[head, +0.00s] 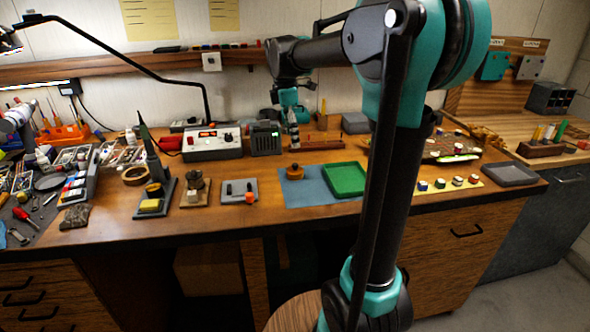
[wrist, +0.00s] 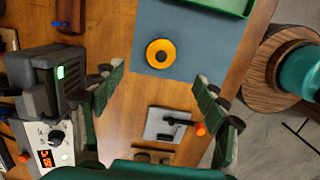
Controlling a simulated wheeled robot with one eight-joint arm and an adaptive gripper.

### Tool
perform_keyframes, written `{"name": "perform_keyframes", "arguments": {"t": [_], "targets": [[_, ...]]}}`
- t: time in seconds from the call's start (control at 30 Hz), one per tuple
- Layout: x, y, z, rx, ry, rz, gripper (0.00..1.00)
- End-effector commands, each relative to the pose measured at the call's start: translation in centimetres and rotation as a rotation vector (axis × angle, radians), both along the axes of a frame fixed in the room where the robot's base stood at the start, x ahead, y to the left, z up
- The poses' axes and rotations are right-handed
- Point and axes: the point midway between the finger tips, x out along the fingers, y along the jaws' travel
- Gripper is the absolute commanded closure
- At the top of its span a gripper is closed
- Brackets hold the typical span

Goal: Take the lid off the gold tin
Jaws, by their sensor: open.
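The gold tin (head: 295,173) is small and round and sits on the blue mat (head: 310,193) on the workbench. A dark knob shows at the middle of its top, and the lid appears to be on it. In the wrist view, the tin (wrist: 152,53) is seen from above as a gold ring around a dark centre. My gripper (head: 292,132) is above the bench, behind the tin in the head view. In the wrist view, my gripper (wrist: 158,80) has its fingers spread wide, with nothing between them. The tin is apart from both fingers.
A green tray (head: 345,180) lies right of the tin on the mat. A power supply (head: 212,142) and a dark box (head: 265,138) stand behind. The mat around the tin is mostly clear.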

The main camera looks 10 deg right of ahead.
Motion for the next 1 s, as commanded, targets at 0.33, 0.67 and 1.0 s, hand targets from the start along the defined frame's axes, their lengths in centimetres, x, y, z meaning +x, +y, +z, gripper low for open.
{"name": "perform_keyframes", "arguments": {"t": [0.33, 0.67, 1.0], "targets": [[0.0, -0.6, -4.9, 0.0, 0.0, -0.001, 0.27], [-0.3, -0.3, -8.3, 0.0, -0.001, -0.001, 0.27], [-0.3, -0.6, -10.4, 0.0, -0.001, -0.002, 0.27]]}}
